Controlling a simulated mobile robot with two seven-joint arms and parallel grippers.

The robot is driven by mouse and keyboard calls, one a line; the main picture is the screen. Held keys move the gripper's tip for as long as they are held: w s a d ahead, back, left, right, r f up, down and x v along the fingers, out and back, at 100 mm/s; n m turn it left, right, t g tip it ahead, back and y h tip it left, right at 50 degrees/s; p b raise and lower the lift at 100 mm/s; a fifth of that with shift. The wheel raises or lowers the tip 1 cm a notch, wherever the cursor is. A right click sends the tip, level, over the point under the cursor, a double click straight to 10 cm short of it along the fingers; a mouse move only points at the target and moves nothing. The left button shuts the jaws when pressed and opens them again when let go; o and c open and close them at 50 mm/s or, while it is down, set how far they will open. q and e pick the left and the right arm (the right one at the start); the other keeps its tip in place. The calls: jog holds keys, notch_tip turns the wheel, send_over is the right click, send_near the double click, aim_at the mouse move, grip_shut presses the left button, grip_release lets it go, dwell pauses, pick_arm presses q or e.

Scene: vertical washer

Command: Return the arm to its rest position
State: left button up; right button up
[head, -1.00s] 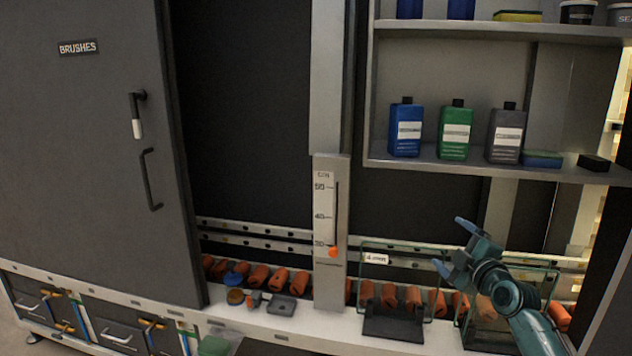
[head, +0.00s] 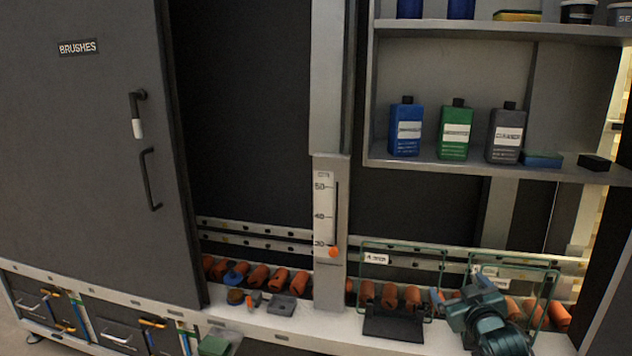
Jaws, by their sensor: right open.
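My right gripper (head: 456,290) is low at the right of the head view, in front of the glass panes. Its fingers point away from me and are partly hidden behind its own wrist. It is open, and nothing shows between the fingers. The wrist and forearm run down to the bottom edge. My left gripper is not in view.
A vertical slider scale (head: 325,216) with an orange knob stands at the centre. A shelf (head: 420,170) with several bottles is at upper right. A grey door marked BRUSHES (head: 80,150) fills the left. Orange rollers (head: 279,278) line the white ledge.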

jog(key=s+a+f+g+y, duration=0.1)
jog(key=s+a+f+g, duration=0.1)
jog(key=s+a+f, duration=0.45)
jog(key=s+a+f+g+y, duration=0.1)
jog(key=s+a+f+y, duration=0.15)
jog(key=s+f, duration=0.65)
jog(key=s+a+f+g, duration=0.1)
jog(key=s+a, duration=0.3)
jog(key=s, duration=0.5)
jog(key=s+a+f+g, duration=0.1)
jog(key=s+a, duration=0.3)
jog(key=s, duration=0.6)
jog(key=shift+s+f+g+y, duration=0.25)
jog(key=shift+f+g+y, duration=0.05)
jog(key=shift+f+y, duration=0.05)
